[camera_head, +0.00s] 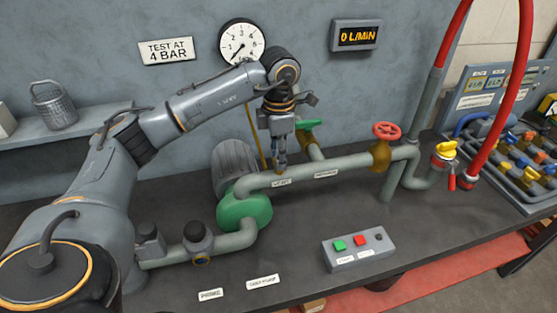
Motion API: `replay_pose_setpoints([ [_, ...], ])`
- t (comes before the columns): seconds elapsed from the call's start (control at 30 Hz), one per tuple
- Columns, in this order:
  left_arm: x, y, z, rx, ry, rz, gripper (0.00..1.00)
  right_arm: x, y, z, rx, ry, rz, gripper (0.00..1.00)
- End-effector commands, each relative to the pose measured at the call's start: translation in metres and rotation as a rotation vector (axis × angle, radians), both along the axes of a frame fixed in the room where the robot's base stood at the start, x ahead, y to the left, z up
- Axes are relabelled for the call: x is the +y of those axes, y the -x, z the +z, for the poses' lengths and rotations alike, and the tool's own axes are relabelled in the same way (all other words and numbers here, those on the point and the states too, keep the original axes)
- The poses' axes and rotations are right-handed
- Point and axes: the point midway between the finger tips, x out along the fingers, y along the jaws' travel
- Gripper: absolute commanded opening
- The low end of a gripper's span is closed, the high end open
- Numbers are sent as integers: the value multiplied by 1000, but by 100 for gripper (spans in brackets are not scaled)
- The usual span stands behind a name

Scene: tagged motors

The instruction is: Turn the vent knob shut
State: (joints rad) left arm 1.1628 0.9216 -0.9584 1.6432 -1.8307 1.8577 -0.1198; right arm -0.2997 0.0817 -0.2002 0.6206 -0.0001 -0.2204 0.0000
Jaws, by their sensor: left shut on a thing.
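My left gripper (280,160) points down at the grey pipe (310,169), just right of the green pump casing (245,212). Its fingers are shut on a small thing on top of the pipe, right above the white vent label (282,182). That thing is taken to be the vent knob; the fingers hide it almost wholly, so its turn cannot be told. My right gripper is not in this view.
A green-handled valve (308,124) stands close behind the gripper. A red handwheel (387,130) is farther right on the pipe. A button box (358,248) sits in front. A round gauge (240,42) and a display (356,35) reading 0 L/MIN hang behind.

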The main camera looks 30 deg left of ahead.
Motion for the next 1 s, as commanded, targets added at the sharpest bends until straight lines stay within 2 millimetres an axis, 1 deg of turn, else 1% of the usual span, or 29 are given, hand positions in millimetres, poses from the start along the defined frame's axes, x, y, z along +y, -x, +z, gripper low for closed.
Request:
replay_pose_setpoints([
  [0.03, 0, -1, -2, -3, 0, -43, 0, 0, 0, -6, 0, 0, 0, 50],
  [0.1, 0, -1, -2, -3, 0, -106, 0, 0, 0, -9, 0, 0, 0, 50],
  [0.3, 0, -1, -1, -3, 1, -263, 0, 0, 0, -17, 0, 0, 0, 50],
  [0.5, 0, -1, -1, -3, 1, -377, 0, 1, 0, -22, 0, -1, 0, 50],
  [0.7, 0, -1, 0, -3, 1, -442, 0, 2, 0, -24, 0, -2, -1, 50],
  [1.0, 0, -1, 0, -1, 1, -470, 0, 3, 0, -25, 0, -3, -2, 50],
])
